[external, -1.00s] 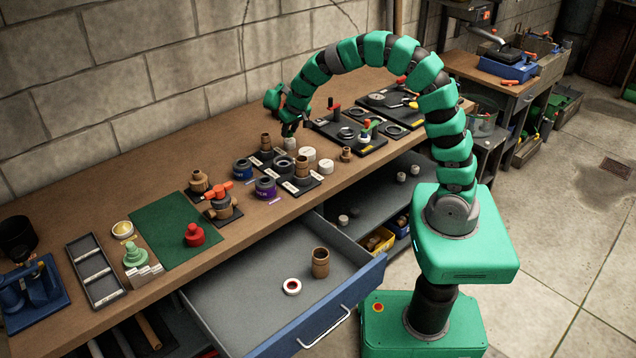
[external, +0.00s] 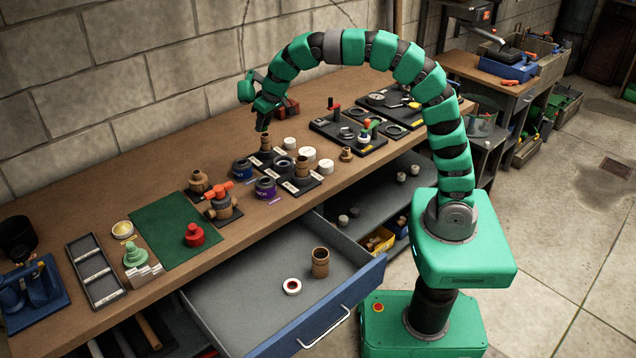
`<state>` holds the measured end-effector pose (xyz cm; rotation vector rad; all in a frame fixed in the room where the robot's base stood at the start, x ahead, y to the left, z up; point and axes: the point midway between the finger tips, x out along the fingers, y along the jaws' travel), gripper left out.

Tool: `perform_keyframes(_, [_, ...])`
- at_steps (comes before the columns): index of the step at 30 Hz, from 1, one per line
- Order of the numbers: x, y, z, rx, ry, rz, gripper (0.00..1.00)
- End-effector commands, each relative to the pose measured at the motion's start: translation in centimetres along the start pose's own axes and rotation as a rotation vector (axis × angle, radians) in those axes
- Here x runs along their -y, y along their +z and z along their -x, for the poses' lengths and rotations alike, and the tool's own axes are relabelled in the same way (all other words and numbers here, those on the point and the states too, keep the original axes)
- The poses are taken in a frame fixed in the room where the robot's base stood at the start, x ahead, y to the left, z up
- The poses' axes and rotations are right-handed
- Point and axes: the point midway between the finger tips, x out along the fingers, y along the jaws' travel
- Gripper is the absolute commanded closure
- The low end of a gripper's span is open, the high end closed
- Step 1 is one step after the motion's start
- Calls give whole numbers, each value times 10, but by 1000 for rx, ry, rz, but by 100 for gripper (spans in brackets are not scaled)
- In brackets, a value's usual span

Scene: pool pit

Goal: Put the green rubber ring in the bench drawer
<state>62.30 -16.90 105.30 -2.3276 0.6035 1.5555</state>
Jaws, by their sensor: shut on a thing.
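My gripper (external: 263,124) points down just above or at the top of a brown threaded fitting (external: 266,142) on the bench. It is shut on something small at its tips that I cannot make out. I cannot pick out the green rubber ring for certain; the green gripper and arm make it hard to tell. The bench drawer (external: 225,309) is pulled open, at the front of the bench. A brown fitting (external: 320,262) and a white ring with a red centre (external: 291,287) lie in it.
Around the gripper stand white caps (external: 308,154), a purple-labelled collar (external: 265,188), a blue-labelled collar (external: 242,169) and a second brown fitting (external: 302,167). An orange-handled valve (external: 222,202) stands to the left. The drawer's left part is bare.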

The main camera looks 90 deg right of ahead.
Motion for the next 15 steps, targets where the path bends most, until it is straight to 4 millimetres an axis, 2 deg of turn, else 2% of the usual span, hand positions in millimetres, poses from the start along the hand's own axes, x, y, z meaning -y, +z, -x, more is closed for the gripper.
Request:
perform_keyframes(1, [25, 6, -1, -1, -18, 41, 92])
perform_keyframes(3, [54, 14, 2, 1, -39, 93, 92])
perform_keyframes(11, [161, 53, 19, -2, -121, 290, 92])
perform_keyframes(15, [215, 82, 31, 0, -165, 397, 92])
